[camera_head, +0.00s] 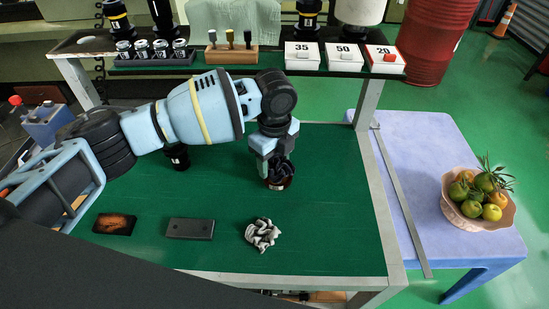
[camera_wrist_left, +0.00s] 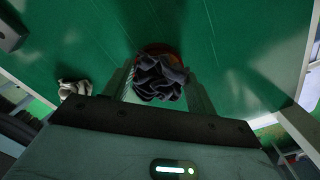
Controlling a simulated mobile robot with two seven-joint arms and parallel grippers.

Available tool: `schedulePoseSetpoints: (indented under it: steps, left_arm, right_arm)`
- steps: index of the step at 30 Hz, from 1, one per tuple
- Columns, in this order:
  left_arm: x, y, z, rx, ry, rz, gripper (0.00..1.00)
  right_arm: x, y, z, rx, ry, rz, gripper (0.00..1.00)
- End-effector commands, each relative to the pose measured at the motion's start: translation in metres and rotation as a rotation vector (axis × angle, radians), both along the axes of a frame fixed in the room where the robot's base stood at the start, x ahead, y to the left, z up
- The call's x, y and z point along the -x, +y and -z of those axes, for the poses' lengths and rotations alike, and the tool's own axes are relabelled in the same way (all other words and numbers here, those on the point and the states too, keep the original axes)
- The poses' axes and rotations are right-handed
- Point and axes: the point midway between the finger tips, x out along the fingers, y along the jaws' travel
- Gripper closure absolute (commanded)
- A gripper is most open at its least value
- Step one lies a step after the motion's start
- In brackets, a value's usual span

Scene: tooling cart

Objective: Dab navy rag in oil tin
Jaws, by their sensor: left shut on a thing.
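The navy rag (camera_head: 283,170), dark and crumpled, is between the fingers of my left gripper (camera_head: 275,160). It also shows in the wrist view (camera_wrist_left: 158,78), bunched between the fingertips. My left gripper is shut on it and points down at the green worktop. The oil tin (camera_head: 279,185), low and round with a reddish-brown rim, is directly under the rag. In the wrist view the tin's rim (camera_wrist_left: 160,47) shows just behind the rag. The rag covers most of the tin's opening, so its contents are hidden. I cannot tell how deep the rag sits.
A grey-white crumpled rag (camera_head: 263,235), a dark grey block (camera_head: 190,228) and a brown-topped dark pad (camera_head: 115,224) lie along the front. A black cylinder (camera_head: 178,157) stands under my left arm. The worktop (camera_head: 335,195) right of the tin is clear.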

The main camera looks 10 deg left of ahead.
Motion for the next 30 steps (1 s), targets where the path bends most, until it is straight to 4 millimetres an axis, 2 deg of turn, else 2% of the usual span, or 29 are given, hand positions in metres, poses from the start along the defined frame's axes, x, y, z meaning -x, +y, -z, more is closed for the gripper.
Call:
schedulePoseSetpoints:
  steps: [30]
  left_arm:
    - [0.0, -0.0002, 0.0069, 0.0, 0.001, 0.0, 0.61]
  right_arm:
    - [0.0012, -0.0031, 0.0021, 0.008, 0.003, -0.008, 0.64]
